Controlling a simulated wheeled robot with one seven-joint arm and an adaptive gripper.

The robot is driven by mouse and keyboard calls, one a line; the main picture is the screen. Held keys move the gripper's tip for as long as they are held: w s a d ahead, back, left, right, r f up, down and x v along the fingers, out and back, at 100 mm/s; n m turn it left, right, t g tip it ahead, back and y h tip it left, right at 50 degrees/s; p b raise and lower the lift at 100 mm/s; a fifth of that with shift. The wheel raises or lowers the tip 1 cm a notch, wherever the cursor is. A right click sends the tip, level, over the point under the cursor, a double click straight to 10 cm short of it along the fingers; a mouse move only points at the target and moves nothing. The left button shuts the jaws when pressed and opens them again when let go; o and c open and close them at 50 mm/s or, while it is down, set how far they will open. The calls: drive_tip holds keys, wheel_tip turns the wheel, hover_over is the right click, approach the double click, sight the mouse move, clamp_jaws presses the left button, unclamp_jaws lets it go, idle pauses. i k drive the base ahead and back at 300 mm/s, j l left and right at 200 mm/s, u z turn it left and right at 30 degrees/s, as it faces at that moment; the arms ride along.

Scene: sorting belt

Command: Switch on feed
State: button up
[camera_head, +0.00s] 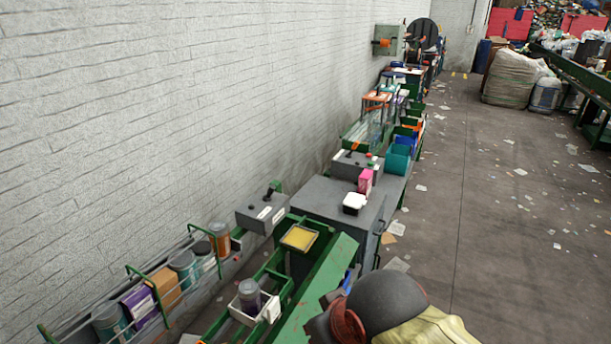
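A grey control box (263,212) with a dark lever or knob on top and two white labels sits near the wall, left of the middle. A second grey control box (355,166) with small red and green buttons stands farther back on the grey cabinet (318,198). The labels are too small to read, so I cannot tell which control is the feed switch or how it is set. My gripper is not in view.
A pink carton (365,181) and a white-topped container (354,203) stand on the cabinet. A rack (127,270) of cans and boxes runs along the wall. A dark rounded shape with yellow below (388,302) fills the bottom centre; I cannot tell what it is. Littered floor (480,220) lies right.

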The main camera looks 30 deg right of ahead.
sight(266, 197)
drive_tip(key=i+l, duration=0.15)
drive_tip(key=l, duration=0.2)
drive_tip(key=i+l, duration=0.2)
drive_tip(key=l, duration=0.15)
drive_tip(key=i+l, duration=0.15)
drive_tip(key=l, duration=0.2)
drive_tip(key=i+l, duration=0.15)
drive_tip(key=l, duration=0.2)
drive_tip(key=i+j, duration=0.35)
drive_tip(key=j, duration=0.15)
